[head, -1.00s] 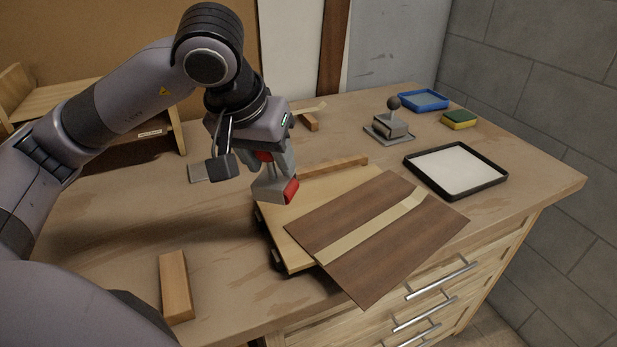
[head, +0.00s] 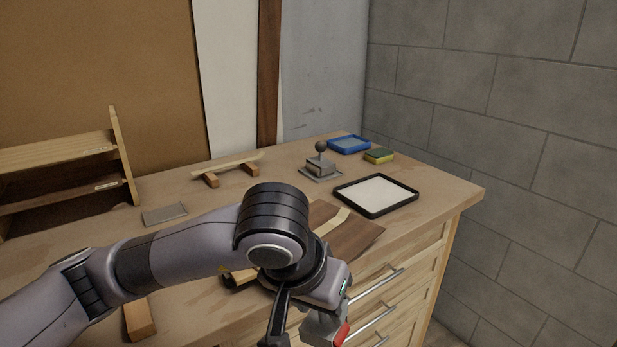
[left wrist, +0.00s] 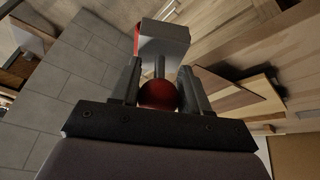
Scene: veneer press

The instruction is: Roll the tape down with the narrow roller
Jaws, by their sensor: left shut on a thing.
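My left gripper (left wrist: 158,80) is shut on a tool's red round knob (left wrist: 158,96). The tool has a short stem and a pale grey head (left wrist: 168,40) with a red edge. Whether this is the narrow roller I cannot tell for sure. In the head view the grey-and-red tool (head: 324,326) hangs low at the bottom edge, in front of the bench. The pale tape strip (head: 331,221) lies across the brown veneer (head: 357,238); my left arm hides much of both. The tape's far end is visible. My right gripper is not in view.
Behind are a wooden cradle (head: 233,167), a grey plate (head: 165,214) and a knobbed grey block (head: 320,166). A black-rimmed white tray (head: 345,198), blue tray (head: 349,145) and sponge (head: 379,156) stand right. A wood block (head: 139,321) lies at front left. Drawer handles (head: 375,286) project in front.

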